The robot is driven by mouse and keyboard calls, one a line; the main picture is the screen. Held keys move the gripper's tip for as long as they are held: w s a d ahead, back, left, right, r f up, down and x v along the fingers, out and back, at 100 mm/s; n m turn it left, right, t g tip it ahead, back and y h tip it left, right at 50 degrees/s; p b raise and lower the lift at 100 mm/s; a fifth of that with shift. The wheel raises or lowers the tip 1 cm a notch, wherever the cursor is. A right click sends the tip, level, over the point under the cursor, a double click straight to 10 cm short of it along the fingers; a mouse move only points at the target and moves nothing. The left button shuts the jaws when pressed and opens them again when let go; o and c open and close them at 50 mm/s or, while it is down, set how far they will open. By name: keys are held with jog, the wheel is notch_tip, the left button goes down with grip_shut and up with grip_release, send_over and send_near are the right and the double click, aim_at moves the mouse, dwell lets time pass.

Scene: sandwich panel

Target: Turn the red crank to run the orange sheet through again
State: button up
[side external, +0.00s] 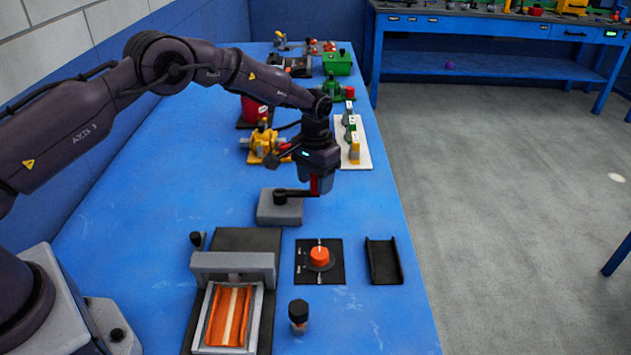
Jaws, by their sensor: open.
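The crank has a grey block base (266,212), a dark arm (294,193) reaching right, and a red upright grip (315,185) at the arm's end. My gripper (317,186) points down at this grip, and its jaws are open. The red grip shows at the fingers, but I cannot tell whether they touch it. The orange sheet (216,317) lies in a pale frame (258,318) at the bottom, with a cream strip down its middle. A grey crossbar (205,262) spans the track just behind it. The sheet is well in front of my gripper.
An orange knob (319,256) on a black plate, a black tray (384,262) and a black-topped post (298,313) stand right of the track. A yellow device (264,143) and a white board (350,159) with several small blocks are behind. The table's right edge is near.

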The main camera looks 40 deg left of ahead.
jog(key=shift+f, duration=0.45)
jog(key=shift+c, duration=0.2)
grip_shut()
